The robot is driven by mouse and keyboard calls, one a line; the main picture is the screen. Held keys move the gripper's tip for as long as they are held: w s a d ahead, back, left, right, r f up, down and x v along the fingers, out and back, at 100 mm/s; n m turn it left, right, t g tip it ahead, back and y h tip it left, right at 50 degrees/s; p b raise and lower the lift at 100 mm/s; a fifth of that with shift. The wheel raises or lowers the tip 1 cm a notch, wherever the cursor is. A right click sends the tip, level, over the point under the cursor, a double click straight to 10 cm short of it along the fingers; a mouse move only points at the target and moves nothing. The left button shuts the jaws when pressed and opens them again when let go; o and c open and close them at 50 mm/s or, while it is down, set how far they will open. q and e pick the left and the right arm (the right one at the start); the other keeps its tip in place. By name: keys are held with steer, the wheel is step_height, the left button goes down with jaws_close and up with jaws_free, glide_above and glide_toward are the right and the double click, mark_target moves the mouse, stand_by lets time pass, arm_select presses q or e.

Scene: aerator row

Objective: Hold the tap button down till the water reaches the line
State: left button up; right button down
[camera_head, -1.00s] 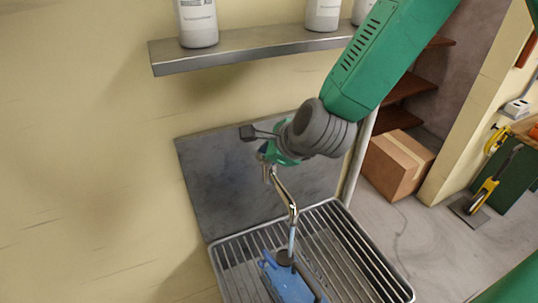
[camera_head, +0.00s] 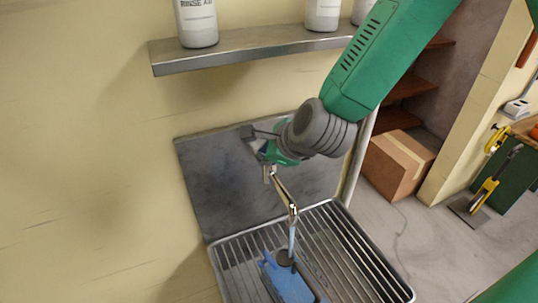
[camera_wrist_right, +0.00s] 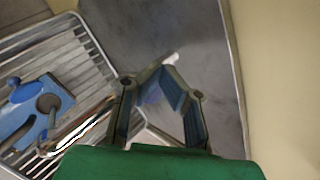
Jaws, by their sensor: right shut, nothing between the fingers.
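The tap's metal spout (camera_head: 282,192) angles down over the grated sink, and a thin pale-blue stream (camera_head: 292,238) runs from its tip. The stream meets a blue container (camera_head: 290,287) at its dark round top. The container also shows at the left of the right wrist view (camera_wrist_right: 40,112). My right gripper (camera_head: 253,138) is at the tap's upper end, in front of the grey back panel. In the wrist view its fingers (camera_wrist_right: 161,80) are drawn together with nothing held. The gripper hides the button, so contact is unclear. I cannot make out the fill line or water level. My left gripper is out of view.
The metal grated sink (camera_head: 222,270) lies under the spout. A grey panel (camera_head: 215,185) stands behind it. A shelf (camera_head: 240,50) with white bottles (camera_head: 197,22) runs above. A cardboard box (camera_head: 392,168) sits on the floor at right.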

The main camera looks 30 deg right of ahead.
steer(key=shift+r, duration=0.1)
stand_by(0.7)
steer(key=shift+d+r+p, duration=0.4)
steer(key=shift+r+p, duration=0.3)
steer(key=shift+d+r, duration=0.2)
steer(key=shift+d, duration=0.1)
step_height(320, 180, up, 5)
steer(key=p, duration=0.5)
steer(key=shift+r, duration=0.1)
